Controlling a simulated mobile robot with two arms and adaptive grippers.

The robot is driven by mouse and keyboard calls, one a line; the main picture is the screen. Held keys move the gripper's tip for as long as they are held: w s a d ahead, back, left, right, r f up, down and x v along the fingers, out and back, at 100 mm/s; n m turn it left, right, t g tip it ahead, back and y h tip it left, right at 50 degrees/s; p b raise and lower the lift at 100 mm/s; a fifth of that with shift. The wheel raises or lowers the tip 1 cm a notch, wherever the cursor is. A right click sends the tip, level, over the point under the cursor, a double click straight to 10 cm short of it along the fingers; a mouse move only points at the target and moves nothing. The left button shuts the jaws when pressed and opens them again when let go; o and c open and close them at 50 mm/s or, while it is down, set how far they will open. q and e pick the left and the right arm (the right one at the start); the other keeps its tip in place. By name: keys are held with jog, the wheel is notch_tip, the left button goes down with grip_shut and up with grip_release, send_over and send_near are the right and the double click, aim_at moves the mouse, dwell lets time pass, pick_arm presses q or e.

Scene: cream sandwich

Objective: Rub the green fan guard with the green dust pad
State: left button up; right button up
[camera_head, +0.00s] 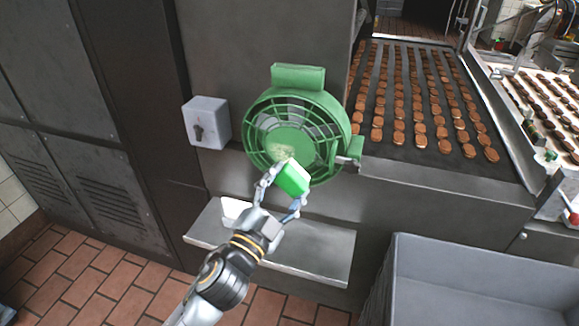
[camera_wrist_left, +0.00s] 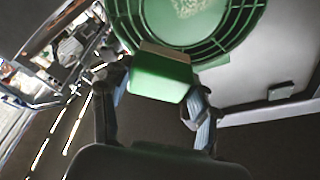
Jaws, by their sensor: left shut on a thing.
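The green fan guard (camera_head: 330,115) is a round cage with a solid hub, mounted on the dark machine front. A pale dusty patch shows on its hub. My left gripper (camera_head: 284,190) is shut on the green dust pad (camera_head: 292,178), in front of the lower part of the guard. In the left wrist view the pad (camera_wrist_left: 160,78) sits between the fingers, and the guard (camera_wrist_left: 228,40) fills the top with its pale patch in sight. The pad overlaps the guard's lower edge in both views; I cannot tell whether they touch. My right gripper is not in view.
A metal shelf (camera_head: 315,254) juts out below the guard, with a white item (camera_head: 232,209) on it. A grey switch box (camera_head: 207,122) is left of the guard. A grey bin (camera_head: 480,275) stands at lower right. A conveyor (camera_head: 440,165) with rows of brown biscuits runs behind.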

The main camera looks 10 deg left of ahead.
pick_arm(q)
jog(key=w+a+f+p, duration=0.3)
jog(key=a+f+p, duration=0.1)
jog(key=a+p, duration=0.35)
jog(key=shift+w+d+r+b, duration=0.15)
jog(key=shift+w+b, duration=0.4)
jog(key=shift+w, duration=0.7)
jog(key=shift+w+d+r+b, duration=0.15)
jog(key=shift+w+b, duration=0.4)
jog(key=shift+w, duration=0.7)
jog(key=shift+w+d+f+b, duration=0.15)
jog(key=shift+w+b, duration=0.15)
jog(key=shift+w, duration=0.7)
jog(key=shift+s+d, duration=0.25)
jog(key=shift+d, duration=0.7)
jog(key=shift+s+d, duration=0.25)
jog(key=shift+d, duration=0.7)
jog(key=shift+w+d, duration=0.1)
jog(key=shift+w+a, duration=0.25)
jog(key=shift+a, duration=0.8)
jog(key=shift+w+a, duration=0.2)
jog(key=shift+a, duration=0.8)
